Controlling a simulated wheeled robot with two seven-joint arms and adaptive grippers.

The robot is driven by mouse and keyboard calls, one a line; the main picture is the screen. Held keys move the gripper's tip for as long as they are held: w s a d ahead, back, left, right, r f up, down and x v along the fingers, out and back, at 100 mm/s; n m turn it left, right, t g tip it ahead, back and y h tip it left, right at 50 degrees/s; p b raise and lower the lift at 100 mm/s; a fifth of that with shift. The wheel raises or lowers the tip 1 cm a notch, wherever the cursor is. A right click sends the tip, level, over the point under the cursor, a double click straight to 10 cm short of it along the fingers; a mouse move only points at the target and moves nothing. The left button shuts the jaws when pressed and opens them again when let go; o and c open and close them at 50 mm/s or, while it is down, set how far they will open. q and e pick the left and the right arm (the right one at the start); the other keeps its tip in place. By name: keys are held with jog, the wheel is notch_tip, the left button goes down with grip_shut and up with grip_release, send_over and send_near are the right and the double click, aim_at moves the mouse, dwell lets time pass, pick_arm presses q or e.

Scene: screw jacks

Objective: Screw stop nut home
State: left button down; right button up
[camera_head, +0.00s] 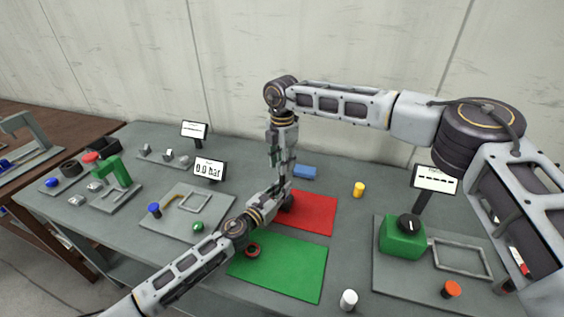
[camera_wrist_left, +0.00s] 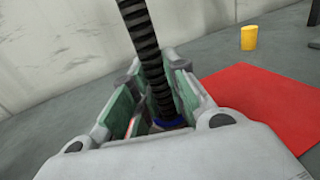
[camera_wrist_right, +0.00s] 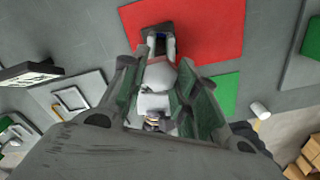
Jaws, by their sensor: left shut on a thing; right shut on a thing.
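A black ribbed rod (camera_wrist_left: 145,45) rises, tilted, from between the green-lined jaws of my left gripper (camera_wrist_left: 150,95). A blue part (camera_wrist_left: 172,124) sits at its lower end there. In the head view my left gripper (camera_head: 280,198) is at the red mat's left edge, partly hidden. My right gripper (camera_head: 284,172) points down from above, close over it. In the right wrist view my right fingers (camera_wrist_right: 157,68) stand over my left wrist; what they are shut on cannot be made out. A red ring with a dark centre (camera_head: 252,250) lies on the green mat (camera_head: 290,278).
The red mat (camera_head: 318,214) lies behind the green one. A blue block (camera_head: 304,172), a yellow cylinder (camera_head: 359,189) and a white cylinder (camera_head: 348,300) stand around them. A green box with a black knob (camera_head: 400,240) is at right. Fixture plates fill the left.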

jog(key=m, duration=0.7)
jog(key=shift+w+d, duration=0.15)
jog(key=m, duration=0.6)
jog(key=shift+m, duration=0.3)
jog(key=o, duration=0.9)
jog(key=shift+o, duration=0.2)
jog(key=shift+r, duration=2.2)
